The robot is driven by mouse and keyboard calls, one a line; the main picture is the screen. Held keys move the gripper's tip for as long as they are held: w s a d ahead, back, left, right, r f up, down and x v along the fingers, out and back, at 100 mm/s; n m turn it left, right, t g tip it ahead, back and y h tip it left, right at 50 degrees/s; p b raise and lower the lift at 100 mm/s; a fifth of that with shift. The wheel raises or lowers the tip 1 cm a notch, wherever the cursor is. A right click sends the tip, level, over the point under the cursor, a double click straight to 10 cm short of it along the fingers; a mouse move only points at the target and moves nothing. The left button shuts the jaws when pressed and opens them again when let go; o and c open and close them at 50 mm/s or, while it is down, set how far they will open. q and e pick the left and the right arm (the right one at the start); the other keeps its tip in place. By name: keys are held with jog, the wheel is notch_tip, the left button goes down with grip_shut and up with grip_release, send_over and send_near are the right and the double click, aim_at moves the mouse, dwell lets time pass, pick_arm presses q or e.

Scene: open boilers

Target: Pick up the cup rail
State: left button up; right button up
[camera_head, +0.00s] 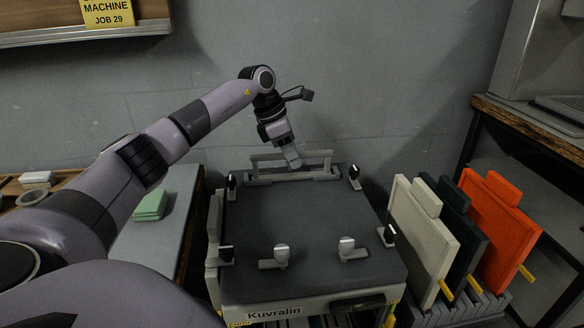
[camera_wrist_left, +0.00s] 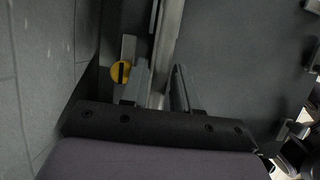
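The cup rail (camera_head: 262,158) is a light grey bar along the back edge of the dark top of the machine marked Kuvralin. My left gripper (camera_head: 293,161) comes down over the rail's middle from above. In the left wrist view the two fingers (camera_wrist_left: 161,88) are apart, and the rail (camera_wrist_left: 167,40) runs up the picture from between them. Some space shows between the rail and the right-hand finger. I cannot tell whether either finger touches it. My right gripper is not in view.
The machine top (camera_head: 300,215) is bare in the middle, with several small knobs around its edges. White, dark and orange panels (camera_head: 495,220) stand in a rack at the right. A side table at the left holds green cloths (camera_head: 151,205). The wall is close behind the rail.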

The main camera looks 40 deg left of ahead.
pick_arm(q)
jog(key=shift+r, duration=0.1)
grip_shut()
notch_tip(320, 180, up, 25)
jog(key=p, duration=1)
dwell(0.7)
